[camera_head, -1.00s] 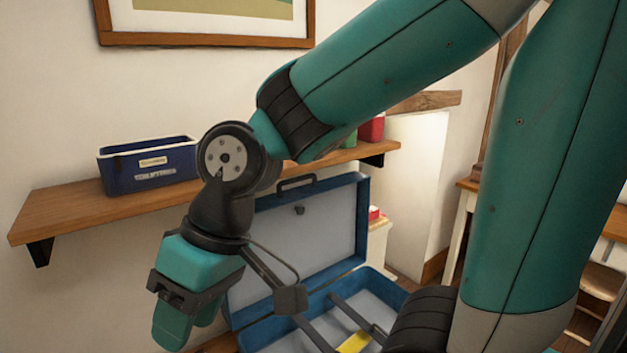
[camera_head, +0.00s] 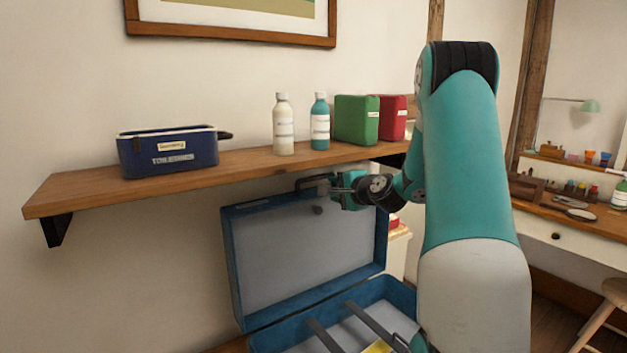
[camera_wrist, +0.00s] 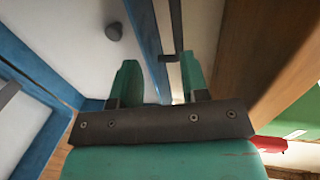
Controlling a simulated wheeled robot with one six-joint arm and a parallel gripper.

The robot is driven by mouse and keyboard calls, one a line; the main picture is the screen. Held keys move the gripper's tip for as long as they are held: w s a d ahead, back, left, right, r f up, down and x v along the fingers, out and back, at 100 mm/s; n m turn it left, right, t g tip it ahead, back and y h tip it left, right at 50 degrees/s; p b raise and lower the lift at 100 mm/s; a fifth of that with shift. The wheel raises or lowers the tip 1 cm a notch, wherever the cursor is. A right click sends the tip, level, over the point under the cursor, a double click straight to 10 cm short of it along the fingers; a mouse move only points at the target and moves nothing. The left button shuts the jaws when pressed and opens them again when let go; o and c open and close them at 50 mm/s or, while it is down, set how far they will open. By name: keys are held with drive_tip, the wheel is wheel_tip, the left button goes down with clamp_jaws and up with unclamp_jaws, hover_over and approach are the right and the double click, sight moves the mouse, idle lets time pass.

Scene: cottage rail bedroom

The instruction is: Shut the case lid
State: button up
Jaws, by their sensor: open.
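The blue case stands open below the wooden shelf in the head view. Its lid (camera_head: 290,255) stands raised, with a grey lining and a dark knob (camera_head: 318,210) near the top edge. The case's lower part (camera_head: 275,337) holds dark straps and a yellow item (camera_head: 378,347), partly hidden by my arm. A dark handle (camera_head: 306,181) sits on the lid's top edge. My gripper (camera_head: 328,188) is open at that edge, beside the handle. In the wrist view its fingers (camera_wrist: 158,62) lie either side of the lid rim (camera_wrist: 146,38); contact is unclear.
The shelf (camera_head: 80,197) runs just above and behind the lid. It carries a blue box (camera_head: 168,152), two bottles (camera_head: 283,125), a green box (camera_head: 356,119) and a red box (camera_head: 392,117). A desk (camera_head: 535,225) and stool (camera_head: 612,295) are at right.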

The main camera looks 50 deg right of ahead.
sight(315, 178)
drive_tip(key=x, duration=0.3)
drive_tip(key=r+p+x, duration=0.1)
drive_tip(key=x, duration=0.2)
drive_tip(key=r+p+x, duration=0.1)
drive_tip(key=x, duration=0.2)
drive_tip(key=shift+w+r, duration=0.1)
drive_tip(key=shift+w, duration=0.55)
drive_tip(key=shift+w+d+f+p, duration=0.1)
drive_tip(key=shift+w+f+p, duration=0.15)
drive_tip(key=shift+w, duration=0.35)
clamp_jaws()
